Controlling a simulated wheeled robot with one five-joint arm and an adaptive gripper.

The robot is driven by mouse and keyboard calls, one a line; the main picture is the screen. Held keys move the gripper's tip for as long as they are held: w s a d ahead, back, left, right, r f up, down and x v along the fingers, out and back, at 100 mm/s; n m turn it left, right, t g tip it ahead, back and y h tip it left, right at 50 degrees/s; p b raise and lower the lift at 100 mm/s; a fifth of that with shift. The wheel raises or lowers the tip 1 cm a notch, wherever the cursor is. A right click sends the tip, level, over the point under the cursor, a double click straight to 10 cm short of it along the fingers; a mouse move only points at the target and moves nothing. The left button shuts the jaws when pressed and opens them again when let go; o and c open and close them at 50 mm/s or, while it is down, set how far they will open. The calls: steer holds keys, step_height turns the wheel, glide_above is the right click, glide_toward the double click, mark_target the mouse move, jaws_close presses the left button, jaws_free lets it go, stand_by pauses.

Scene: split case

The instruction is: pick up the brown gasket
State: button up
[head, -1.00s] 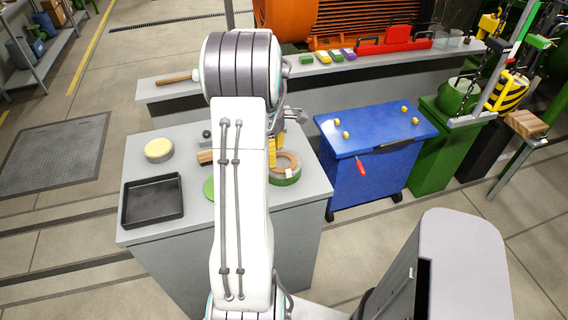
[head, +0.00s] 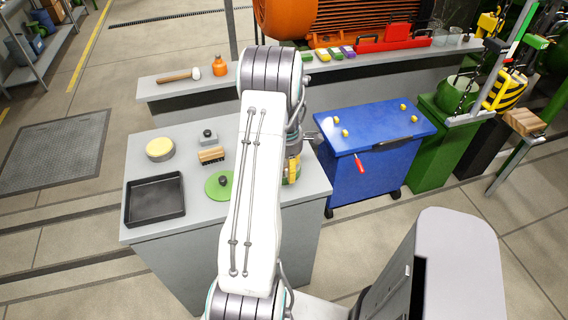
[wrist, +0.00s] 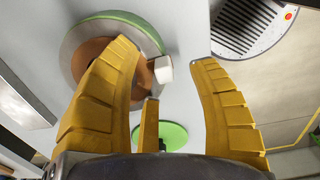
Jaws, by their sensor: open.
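In the wrist view, the brown gasket (wrist: 88,57) shows as a brown round surface inside a round casing (wrist: 75,42) with a grey and green rim, at upper left. A small white block (wrist: 163,69) sits at the casing's right edge. My gripper (wrist: 166,52) is open, its yellow fingers spread. The left finger overlaps the gasket in the picture and hides part of it. The right finger is beside it over the grey table top. Contact cannot be told. In the head view my gripper (head: 291,172) is at the table's right side; my arm hides the gasket.
The grey table (head: 150,238) also holds a black tray (head: 155,200), a yellow round tin (head: 160,149), a brush (head: 211,155) and a green disc with a black knob (head: 217,190). A blue cart (head: 372,125) stands to the right. A shelf (head: 200,88) runs behind.

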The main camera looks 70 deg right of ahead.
steer(key=shift+o, duration=0.3)
steer(key=shift+f, duration=0.2)
jaws_close()
